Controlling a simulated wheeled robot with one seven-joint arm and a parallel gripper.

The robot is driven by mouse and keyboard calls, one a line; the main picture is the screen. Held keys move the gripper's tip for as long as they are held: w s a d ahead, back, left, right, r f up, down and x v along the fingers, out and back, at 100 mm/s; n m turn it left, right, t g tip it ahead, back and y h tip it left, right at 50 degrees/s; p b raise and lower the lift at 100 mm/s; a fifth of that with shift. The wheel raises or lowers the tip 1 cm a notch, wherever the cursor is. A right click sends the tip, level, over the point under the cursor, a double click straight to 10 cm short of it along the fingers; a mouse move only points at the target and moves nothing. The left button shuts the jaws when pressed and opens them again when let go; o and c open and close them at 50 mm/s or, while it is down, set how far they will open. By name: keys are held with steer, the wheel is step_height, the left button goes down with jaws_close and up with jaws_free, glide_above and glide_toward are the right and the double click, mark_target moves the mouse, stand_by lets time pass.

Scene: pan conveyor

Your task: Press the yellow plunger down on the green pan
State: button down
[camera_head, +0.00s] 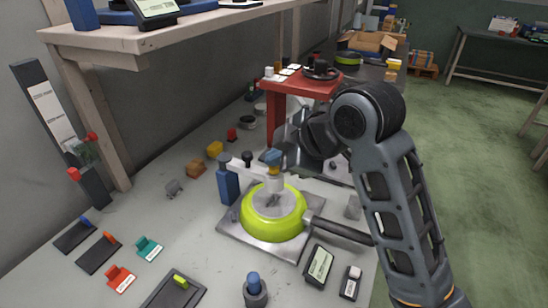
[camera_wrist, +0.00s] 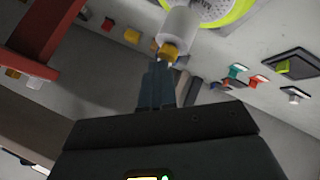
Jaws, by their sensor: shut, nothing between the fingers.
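The lime-green pan (camera_head: 250,224) sits on a square metal plate on the bench, its dark handle pointing right. Its green rim also shows at the top of the wrist view (camera_wrist: 236,12). Above its middle stands a pale cylinder (camera_head: 275,184) with the small yellow plunger (camera_head: 273,171) on top. In the wrist view the yellow plunger (camera_wrist: 168,50) sticks out of the cylinder (camera_wrist: 179,27) towards my fingers. My gripper (camera_head: 272,157) is shut and empty, its blue fingertips (camera_wrist: 158,68) right at the plunger's end. I cannot tell whether they touch it.
A blue post (camera_head: 228,180) with a pale arm stands left of the pan. A red stand (camera_head: 300,84) is behind. Small coloured switches (camera_head: 120,278) lie front left, and a blue-topped knob (camera_head: 254,290) and dark devices (camera_head: 319,265) in front. A wooden shelf overhangs the left.

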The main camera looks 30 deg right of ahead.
steer(key=shift+r+p, duration=0.8)
steer(key=shift+r, duration=0.45)
step_height(320, 180, up, 5)
steer(key=p, duration=0.4)
steer(key=shift+p, duration=0.3)
steer(key=s+a+f+m+t, duration=0.2)
steer(key=s+a+f+m, duration=0.1)
steer(key=s+f+m, duration=0.4)
steer(key=s+a+f+m+t, duration=0.2)
steer(key=s+a+f+m, duration=0.1)
steer(key=s+f, duration=0.4)
steer(key=s+d+r+h, duration=0.1)
steer(key=s+d+r, duration=0.1)
steer(key=s, duration=0.6)
steer(key=s+d+r+m+t+h, duration=0.1)
steer(key=s+d, duration=0.1)
steer(key=s, duration=0.7)
steer(key=s+d+r+m+t, duration=0.1)
steer(key=s+d+r, duration=0.1)
steer(key=s, duration=0.6)
steer(key=shift+s+r+h, duration=0.25)
steer(key=shift+r+h, duration=0.05)
steer(key=shift+h, duration=0.1)
